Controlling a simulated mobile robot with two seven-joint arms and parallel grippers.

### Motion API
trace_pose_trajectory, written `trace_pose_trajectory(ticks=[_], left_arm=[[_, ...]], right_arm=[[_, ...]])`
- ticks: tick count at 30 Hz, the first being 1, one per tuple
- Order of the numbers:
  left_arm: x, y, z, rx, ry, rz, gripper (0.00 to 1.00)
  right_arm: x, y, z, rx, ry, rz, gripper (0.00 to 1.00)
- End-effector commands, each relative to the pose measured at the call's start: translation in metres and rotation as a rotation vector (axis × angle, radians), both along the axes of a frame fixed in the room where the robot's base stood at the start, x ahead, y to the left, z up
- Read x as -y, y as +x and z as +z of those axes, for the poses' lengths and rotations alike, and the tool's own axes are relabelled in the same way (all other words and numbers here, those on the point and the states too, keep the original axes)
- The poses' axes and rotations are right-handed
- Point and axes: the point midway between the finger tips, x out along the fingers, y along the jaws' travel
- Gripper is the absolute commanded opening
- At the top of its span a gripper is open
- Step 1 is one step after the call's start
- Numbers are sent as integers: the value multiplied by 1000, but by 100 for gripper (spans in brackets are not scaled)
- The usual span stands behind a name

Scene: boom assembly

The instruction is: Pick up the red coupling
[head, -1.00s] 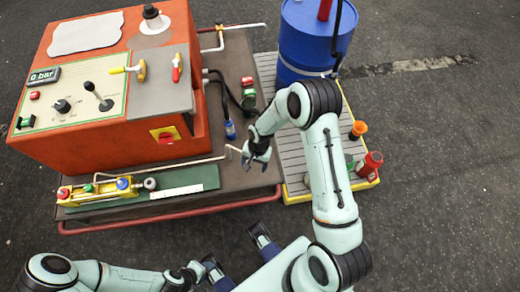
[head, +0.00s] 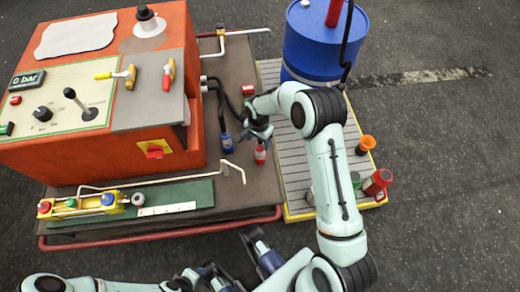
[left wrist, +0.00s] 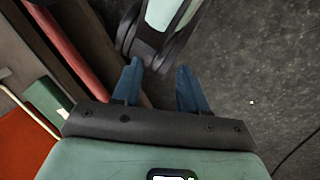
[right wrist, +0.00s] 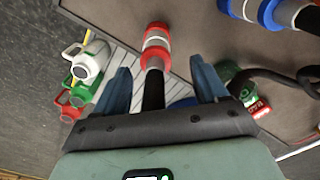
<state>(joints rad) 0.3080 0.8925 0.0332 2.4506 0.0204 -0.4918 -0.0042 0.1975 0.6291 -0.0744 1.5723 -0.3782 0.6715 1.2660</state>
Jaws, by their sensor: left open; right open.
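The red coupling (head: 261,153) is on the end of a black hose, by the right edge of the brown bench top. In the right wrist view the red coupling (right wrist: 157,45), with a white band, lies just beyond my right gripper (right wrist: 160,78). Its black hose runs back between the open fingers. In the head view my right gripper (head: 258,132) is right behind the coupling and hides part of the hose. No grip on it shows. My left gripper (left wrist: 155,75) is open and empty, low in front of the bench.
A blue coupling (head: 227,143) hangs left of the red one. The orange machine (head: 95,155) stands left, with a bent pale pipe (head: 232,165) in front. A blue drum (head: 318,45), orange funnel (head: 366,143) and red can (head: 377,182) stand on the grey pallet (head: 295,180).

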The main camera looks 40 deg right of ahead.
Motion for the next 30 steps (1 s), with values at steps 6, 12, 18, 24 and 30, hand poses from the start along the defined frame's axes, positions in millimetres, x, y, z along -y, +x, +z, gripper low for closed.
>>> trace_pose_trajectory(ticks=[6,12,18,24,30], left_arm=[[-5,10,-10,28,14,12,43],[-8,17,-14,45,22,19,43],[-8,17,-13,45,22,18,43],[-8,17,-13,44,21,18,43],[-8,16,-13,44,21,18,43]], right_arm=[[3,-7,-33,-5,2,0,72],[3,-6,-49,-1,1,0,72],[3,-5,-48,0,1,1,60],[3,-5,-48,0,1,0,0],[3,-5,-47,1,0,0,0]])
